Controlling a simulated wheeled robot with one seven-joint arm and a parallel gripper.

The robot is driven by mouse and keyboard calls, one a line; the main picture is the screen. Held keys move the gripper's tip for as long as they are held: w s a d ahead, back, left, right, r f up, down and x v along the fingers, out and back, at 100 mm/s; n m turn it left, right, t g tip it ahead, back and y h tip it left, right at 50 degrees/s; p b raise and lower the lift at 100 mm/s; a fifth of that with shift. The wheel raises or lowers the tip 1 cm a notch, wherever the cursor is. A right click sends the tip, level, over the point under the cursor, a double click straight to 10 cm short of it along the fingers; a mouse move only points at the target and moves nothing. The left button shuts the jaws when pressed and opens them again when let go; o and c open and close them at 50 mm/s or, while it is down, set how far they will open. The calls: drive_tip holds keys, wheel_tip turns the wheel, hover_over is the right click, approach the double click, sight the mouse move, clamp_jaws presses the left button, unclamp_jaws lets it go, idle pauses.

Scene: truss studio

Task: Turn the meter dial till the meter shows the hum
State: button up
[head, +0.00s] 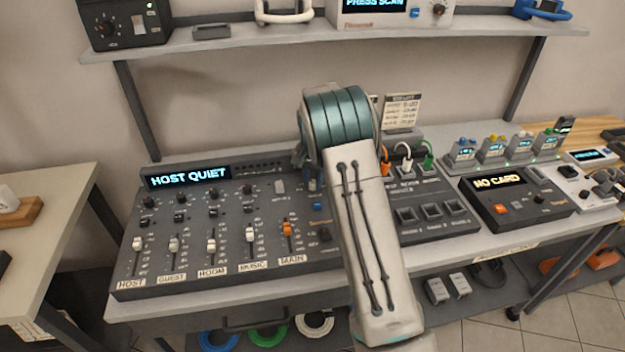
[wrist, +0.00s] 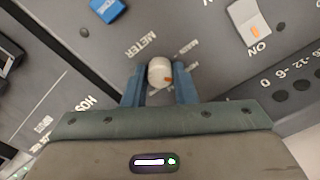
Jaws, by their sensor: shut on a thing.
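The meter dial (wrist: 160,72) is a small pale knob with an orange mark, beside the printed word METER in the wrist view. My gripper (wrist: 159,82) is shut on it, with one blue finger on each side. The dial's orange mark points toward the lower right of that view, near the MAIN lettering. In the head view my arm hides the dial and most of the gripper. The mixing desk (head: 130,270) carries a lit display (head: 189,177) that reads HOST QUIET.
Fader caps stand along the desk, with an orange MAIN fader (head: 287,229) close to my arm. A blue button (wrist: 108,9) and a pale ON switch (wrist: 249,22) sit near the gripper. A NO CARD unit (head: 515,200) stands right. A shelf (head: 240,40) crosses above.

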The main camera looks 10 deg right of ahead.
sight(313, 181)
drive_tip(key=o, duration=1)
wheel_tip(313, 181, up, 14)
drive_tip(key=b, duration=0.1)
drive_tip(key=s+r+n+t, duration=0.1)
drive_tip(key=s+r+n, duration=0.15)
drive_tip(key=s, duration=0.65)
drive_tip(key=s+r+n+t, duration=0.1)
drive_tip(key=s+r, duration=0.3)
drive_tip(key=s, duration=0.4)
drive_tip(key=s+f+n+t, duration=0.1)
drive_tip(key=s+f+n, duration=0.2)
drive_tip(key=s, duration=1.7)
drive_tip(key=shift+f, duration=0.7)
